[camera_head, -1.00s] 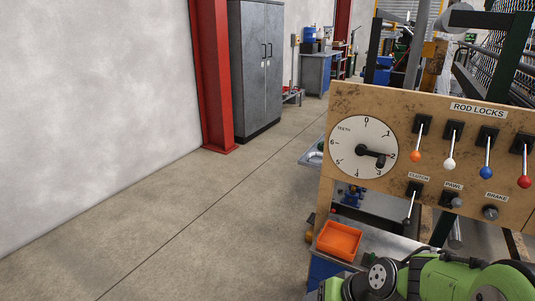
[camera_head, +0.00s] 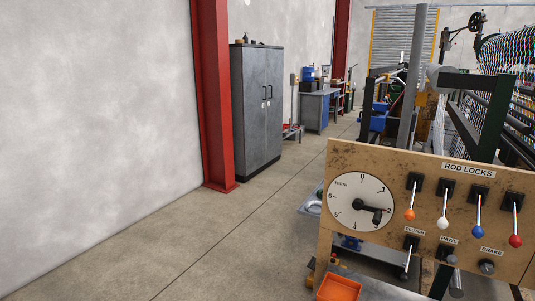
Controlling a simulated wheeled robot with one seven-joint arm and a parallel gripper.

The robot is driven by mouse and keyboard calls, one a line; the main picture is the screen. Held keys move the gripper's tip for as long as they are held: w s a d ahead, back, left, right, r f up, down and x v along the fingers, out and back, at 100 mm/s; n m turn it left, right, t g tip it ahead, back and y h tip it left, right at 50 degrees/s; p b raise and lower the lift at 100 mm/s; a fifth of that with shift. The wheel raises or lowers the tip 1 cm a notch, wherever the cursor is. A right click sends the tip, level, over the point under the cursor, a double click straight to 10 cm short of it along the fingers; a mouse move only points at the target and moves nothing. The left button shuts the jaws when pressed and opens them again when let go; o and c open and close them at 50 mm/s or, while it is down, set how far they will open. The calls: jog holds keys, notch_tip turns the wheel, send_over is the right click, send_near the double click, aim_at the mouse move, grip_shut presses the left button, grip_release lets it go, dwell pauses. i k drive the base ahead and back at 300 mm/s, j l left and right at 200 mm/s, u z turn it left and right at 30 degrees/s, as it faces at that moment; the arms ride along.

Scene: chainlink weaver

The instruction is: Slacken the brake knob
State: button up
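The brake knob (camera_head: 487,267) is a dark round knob below the BRAKE label, at the lower right of the wooden control panel (camera_head: 345,150). How far it is turned cannot be told at this size. Left of it are the pawl control (camera_head: 452,261) and the clutch lever (camera_head: 407,262). The TEETH dial (camera_head: 345,190) is at the panel's left, with its dark pointer towards the lower right. My gripper is not in view.
Levers with orange (camera_head: 409,215), white (camera_head: 442,222), blue (camera_head: 477,231) and red (camera_head: 515,240) tips stand above the knob. An orange tray (camera_head: 338,288) lies below the panel. Grey cabinet (camera_head: 257,110) and red column (camera_head: 213,100) stand behind. The floor at left is clear.

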aim_at(487, 269)
jog(key=z, duration=1.45)
